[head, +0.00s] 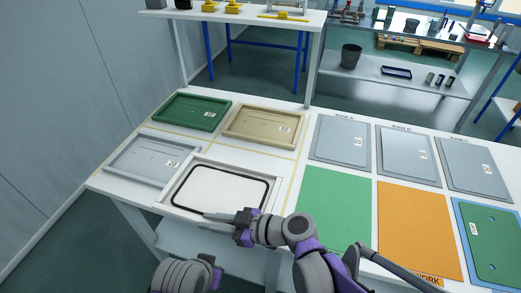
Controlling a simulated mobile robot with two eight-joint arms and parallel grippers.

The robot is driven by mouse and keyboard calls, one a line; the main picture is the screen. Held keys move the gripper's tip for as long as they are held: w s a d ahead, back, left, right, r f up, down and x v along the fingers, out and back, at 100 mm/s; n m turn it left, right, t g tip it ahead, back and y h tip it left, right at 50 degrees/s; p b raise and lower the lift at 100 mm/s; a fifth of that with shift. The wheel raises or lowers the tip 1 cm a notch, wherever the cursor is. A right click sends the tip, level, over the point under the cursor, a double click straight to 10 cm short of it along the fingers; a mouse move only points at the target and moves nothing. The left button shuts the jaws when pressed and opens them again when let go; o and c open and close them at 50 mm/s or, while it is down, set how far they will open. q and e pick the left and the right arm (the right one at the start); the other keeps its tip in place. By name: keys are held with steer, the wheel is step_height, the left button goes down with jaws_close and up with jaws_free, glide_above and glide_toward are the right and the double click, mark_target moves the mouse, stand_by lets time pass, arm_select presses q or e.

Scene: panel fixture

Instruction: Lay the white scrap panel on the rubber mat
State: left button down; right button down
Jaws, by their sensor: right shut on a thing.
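A white panel (212,187) with a dark rounded outline lies in a pale frame at the front left of the table. My right gripper (209,216) is at the front edge of this panel, low and shut on it; the fingers partly cover the edge. Flat mats lie to the right: a plain green one (335,205) and an orange one (415,230) with lettering at its front. I cannot tell which is rubber. My left arm shows at the bottom left, but its gripper's fingertips do not show.
A green tray (168,116), a tan tray (240,136) and a grey tray (127,172) surround the frame. Several grey panels (342,116) lie behind the mats. A blue-edged green panel (460,240) lies far right. The green and orange mats are bare.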

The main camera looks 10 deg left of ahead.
mark_target(262, 200)
steer(key=w+d+m+t+p, duration=0.1)
steer(key=w+d, duration=0.2)
steer(key=w+d+m+t+h+p, duration=0.1)
steer(key=w+d+m+t, duration=0.1)
steer(key=w+d, duration=0.1)
steer(key=w+d+m+t+h+p, duration=0.1)
steer(key=w+d+t, duration=0.1)
steer(key=w+d, duration=0.2)
steer(key=shift+w+r+m, duration=0.3)
steer(key=w+d+r+m+t+h+p, duration=0.2)
steer(key=w+d+m+t+h+p, duration=0.3)
steer(key=d, duration=0.8)
steer(key=w+d+r+m+t+h+p, duration=0.1)
steer(key=w+d+m+t+h, duration=0.4)
steer(key=d, duration=0.9)
steer(key=shift+s+d+f+m+g+h, duration=0.1)
steer(key=shift+f+m+g+h, duration=0.25)
steer(key=shift+f, duration=1.1)
steer(key=shift+s+d+f+m+g+h, duration=0.15)
steer(key=shift+f+m+h, duration=0.35)
steer(key=shift+f, duration=0.9)
steer(key=shift+s+d+f+m+g+h, duration=0.1)
steer(key=shift+f+m+g+h, duration=0.3)
steer(key=shift+f, duration=1.05)
steer(key=shift+a, duration=0.1)
